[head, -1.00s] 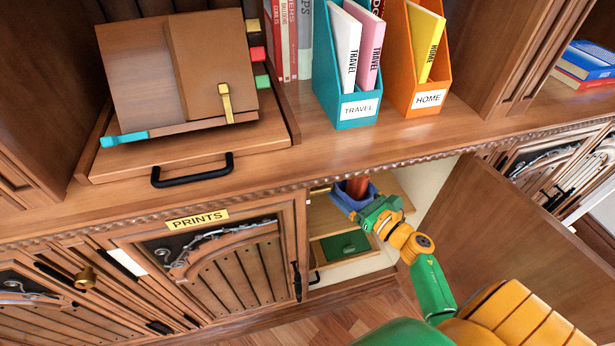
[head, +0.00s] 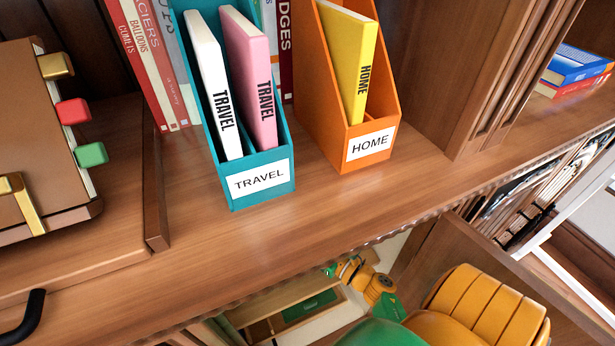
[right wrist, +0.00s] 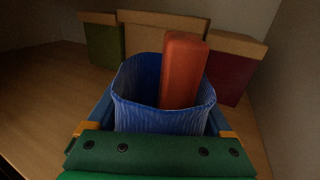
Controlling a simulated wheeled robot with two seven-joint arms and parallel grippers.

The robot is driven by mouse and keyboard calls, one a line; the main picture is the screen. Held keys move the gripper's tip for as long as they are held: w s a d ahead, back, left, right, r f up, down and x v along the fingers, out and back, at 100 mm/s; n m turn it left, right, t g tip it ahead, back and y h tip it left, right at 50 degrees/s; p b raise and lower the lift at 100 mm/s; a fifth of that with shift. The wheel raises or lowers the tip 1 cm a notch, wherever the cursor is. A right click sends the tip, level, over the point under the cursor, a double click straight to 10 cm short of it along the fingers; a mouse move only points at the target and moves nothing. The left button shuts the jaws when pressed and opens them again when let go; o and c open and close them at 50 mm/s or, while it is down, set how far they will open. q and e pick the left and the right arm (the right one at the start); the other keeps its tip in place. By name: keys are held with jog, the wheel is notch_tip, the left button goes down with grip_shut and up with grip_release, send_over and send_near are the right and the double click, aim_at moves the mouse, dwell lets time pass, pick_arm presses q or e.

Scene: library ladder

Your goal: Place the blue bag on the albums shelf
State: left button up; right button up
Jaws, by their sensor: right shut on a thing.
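In the right wrist view my right gripper (right wrist: 162,118) is shut on the blue bag (right wrist: 135,92), with a finger at each side. The bag is upright and open at the top, and a red block (right wrist: 183,70) stands up out of it. Its underside is hidden. Wooden shelf boards (right wrist: 50,105) lie around and beyond it. In the head view my right gripper (head: 333,270) reaches into the open lower cabinet, partly under the counter edge, and the bag is hidden there. I cannot tell which shelf is the albums shelf. My left gripper is not in view.
In the cabinet, a green box (right wrist: 103,42) and a dark red box (right wrist: 229,75) with cardboard lids stand behind the bag. The shelf left of the bag is clear. The open cabinet door (head: 440,245) is right of my arm. TRAVEL (head: 245,190) and HOME (head: 360,155) holders stand on the counter.

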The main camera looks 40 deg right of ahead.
notch_tip(320, 180, down, 3)
jog(key=shift+f+b, duration=0.15)
jog(key=shift+b, duration=0.4)
jog(key=shift+w+d, duration=0.1)
jog(key=shift+d, duration=0.15)
jog(key=shift+a+r, duration=0.15)
jog(key=shift+r, duration=0.05)
jog(key=shift+f, duration=0.1)
jog(key=o, duration=1.1)
jog(key=shift+c, duration=0.2)
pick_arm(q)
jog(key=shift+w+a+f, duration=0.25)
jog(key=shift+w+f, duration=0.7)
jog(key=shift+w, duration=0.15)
pick_arm(e)
jog(key=shift+o, duration=0.8)
